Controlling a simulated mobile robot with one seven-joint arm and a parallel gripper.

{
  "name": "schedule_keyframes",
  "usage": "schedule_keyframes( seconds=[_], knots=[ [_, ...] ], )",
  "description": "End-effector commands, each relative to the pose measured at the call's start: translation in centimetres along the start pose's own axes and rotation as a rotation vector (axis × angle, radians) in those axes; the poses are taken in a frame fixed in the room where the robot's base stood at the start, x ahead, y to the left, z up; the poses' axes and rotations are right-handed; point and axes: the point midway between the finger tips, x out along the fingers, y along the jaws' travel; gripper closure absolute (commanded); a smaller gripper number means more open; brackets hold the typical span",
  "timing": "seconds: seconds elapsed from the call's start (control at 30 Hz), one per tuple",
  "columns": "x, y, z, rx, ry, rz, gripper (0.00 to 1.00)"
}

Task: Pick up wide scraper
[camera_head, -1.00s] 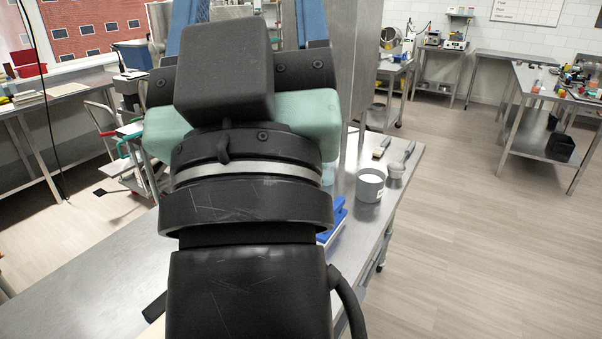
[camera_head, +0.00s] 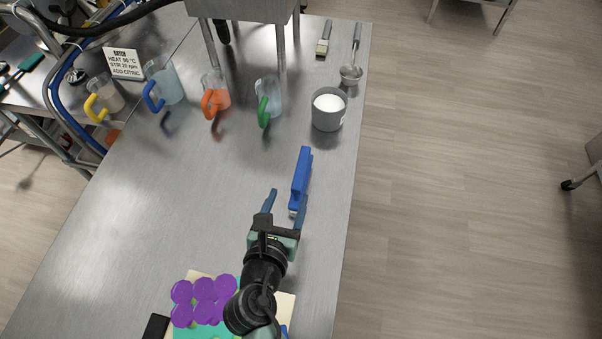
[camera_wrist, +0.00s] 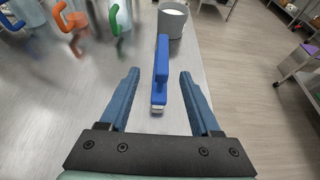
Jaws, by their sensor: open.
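The wide scraper appears to be the blue-handled tool (camera_head: 301,178) lying on the steel table near its right edge. In the wrist view the blue tool (camera_wrist: 161,70) lies ahead, between the lines of my fingers, with a pale lower edge at its near end. My gripper (camera_head: 287,195) is open, its blue fingers pointing toward the tool. In the wrist view my gripper (camera_wrist: 156,85) shows nothing held between the fingers. In the head view the right finger overlaps the tool's near end; I cannot tell whether they touch.
A grey pot of white powder (camera_head: 328,110) stands beyond the tool. A ladle (camera_head: 352,70) and a brush (camera_head: 324,40) lie farther back. Several handled jugs (camera_head: 268,100) stand at left. Purple pieces (camera_head: 203,300) lie near my arm. The table's middle (camera_head: 200,195) is clear.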

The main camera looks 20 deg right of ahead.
Motion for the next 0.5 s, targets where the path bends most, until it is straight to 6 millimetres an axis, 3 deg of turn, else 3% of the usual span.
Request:
schedule_keyframes(
  seconds=[0.3,0.5],
  knots=[
    [5.6,-0.1,0.1,0.001,-0.001,-0.003,0.36],
    [7.1,-0.1,0.1,0.001,-0.001,-0.001,0.36]
  ],
)
